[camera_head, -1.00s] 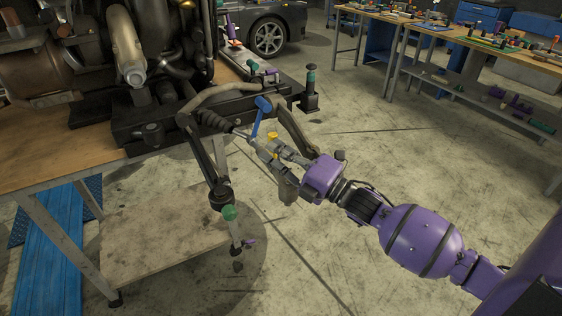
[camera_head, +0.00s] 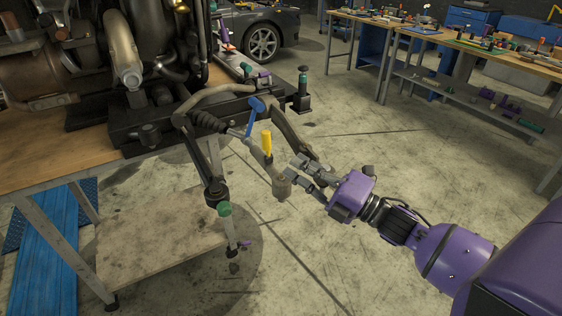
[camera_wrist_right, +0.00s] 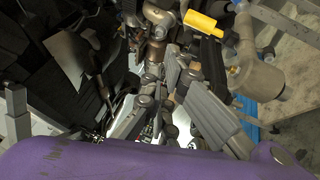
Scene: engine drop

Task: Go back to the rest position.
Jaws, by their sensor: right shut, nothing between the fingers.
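My right gripper (camera_head: 305,168) hangs in the air to the right of the suspension assembly (camera_head: 215,195) in the head view. Its purple wrist comes in from the lower right. The fingers are shut with nothing held, and they also show in the right wrist view (camera_wrist_right: 165,108). A yellow part (camera_head: 267,143) stands on the assembly just left of the fingertips, and it shows at the top of the wrist view (camera_wrist_right: 203,23). A blue part (camera_head: 256,106) sits above it. My left gripper is not in either view.
The engine (camera_head: 120,60) stands on a wooden-topped bench (camera_head: 40,170) at left, with a lower shelf (camera_head: 160,245). A blue mat (camera_head: 50,265) lies below. Workbenches (camera_head: 440,38) with tools stand at the back right. The concrete floor between is clear.

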